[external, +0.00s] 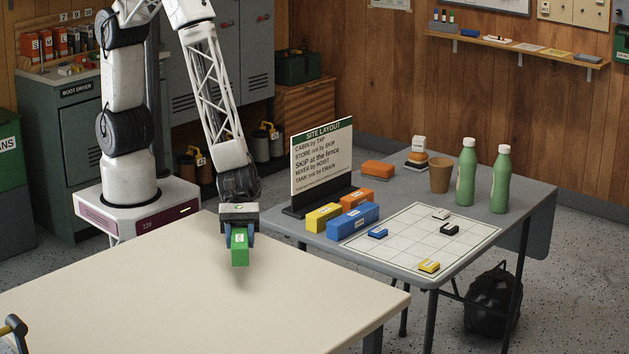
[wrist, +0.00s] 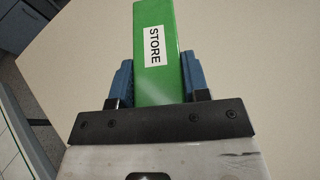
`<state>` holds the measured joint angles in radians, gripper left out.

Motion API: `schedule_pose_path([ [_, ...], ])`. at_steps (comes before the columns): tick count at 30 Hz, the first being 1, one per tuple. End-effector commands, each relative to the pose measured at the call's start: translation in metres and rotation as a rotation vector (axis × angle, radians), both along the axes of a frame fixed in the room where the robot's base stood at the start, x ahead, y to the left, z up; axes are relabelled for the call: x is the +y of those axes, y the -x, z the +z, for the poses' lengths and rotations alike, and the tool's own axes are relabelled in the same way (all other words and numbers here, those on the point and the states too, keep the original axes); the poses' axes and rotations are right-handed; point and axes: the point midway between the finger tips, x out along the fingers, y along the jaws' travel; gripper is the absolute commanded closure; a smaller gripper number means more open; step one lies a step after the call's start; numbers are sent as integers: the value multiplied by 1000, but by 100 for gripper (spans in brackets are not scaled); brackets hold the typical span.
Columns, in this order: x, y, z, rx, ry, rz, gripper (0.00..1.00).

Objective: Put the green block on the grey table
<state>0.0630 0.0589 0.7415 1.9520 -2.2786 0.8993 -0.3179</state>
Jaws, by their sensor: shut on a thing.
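The green block (external: 240,247) is held in my gripper (external: 239,236), above the cream table near its back edge. In the wrist view the green block (wrist: 155,80) has a white label reading STORE and sits between the blue fingers of my gripper (wrist: 157,82), which are shut on it. A shadow lies on the cream table below it. The grey table (external: 400,276) stands to the right of the cream table, with a gridded sheet (external: 412,240) on it.
On the grey table are a sign (external: 322,160), yellow (external: 323,217), blue (external: 353,221) and orange blocks (external: 378,169), a brown cup (external: 440,175) and two green bottles (external: 466,172). Small pieces lie on the sheet. The cream table (external: 200,305) is mostly clear.

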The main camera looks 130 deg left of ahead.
Motion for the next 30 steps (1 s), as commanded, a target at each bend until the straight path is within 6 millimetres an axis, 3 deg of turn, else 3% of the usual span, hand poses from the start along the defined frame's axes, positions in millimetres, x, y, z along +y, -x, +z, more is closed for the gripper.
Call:
schedule_pose_path([
  [1, -10, 18, -1, 1, -1, -35, 84],
  [12, -60, 137, -7, 1, 0, -274, 84],
  [18, -74, 186, -9, 0, -1, -367, 84],
  [24, -79, 208, -10, 0, 0, -410, 84],
  [30, -80, 212, -10, 0, 0, -418, 84],
])
